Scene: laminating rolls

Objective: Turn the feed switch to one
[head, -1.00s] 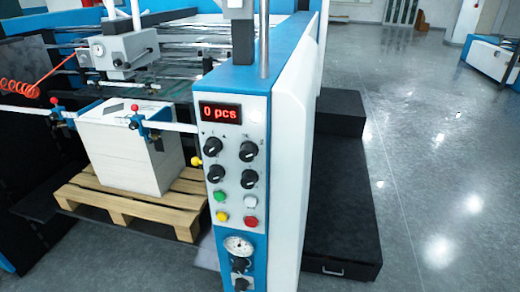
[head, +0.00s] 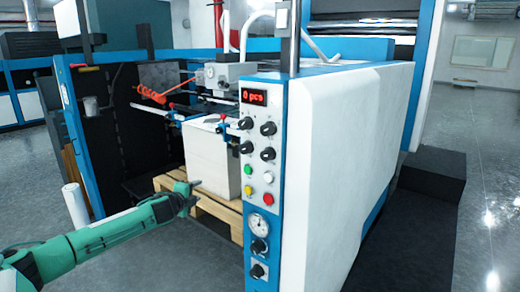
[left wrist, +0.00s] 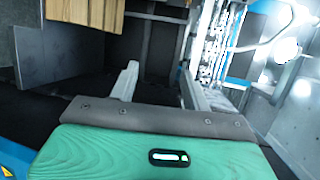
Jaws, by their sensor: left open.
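The control panel (head: 258,210) on the blue and white machine column has several black rotary knobs. Four sit in two rows under the red "0 pcs" display (head: 254,97), such as the upper-left knob (head: 246,123). Two more, a middle knob (head: 259,247) and a bottom knob (head: 257,271), sit below a round gauge (head: 258,226). The labels are too small to read, so I cannot tell which is the feed switch. My left gripper (head: 189,193) is open and empty, left of the panel and apart from it. Its two fingers also show in the left wrist view (left wrist: 158,84).
A white paper stack (head: 212,160) on a wooden pallet (head: 215,212) stands behind my left gripper. Green, white, yellow and red buttons sit mid-panel. A white roll (head: 76,209) stands at left. The floor before the panel looks clear.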

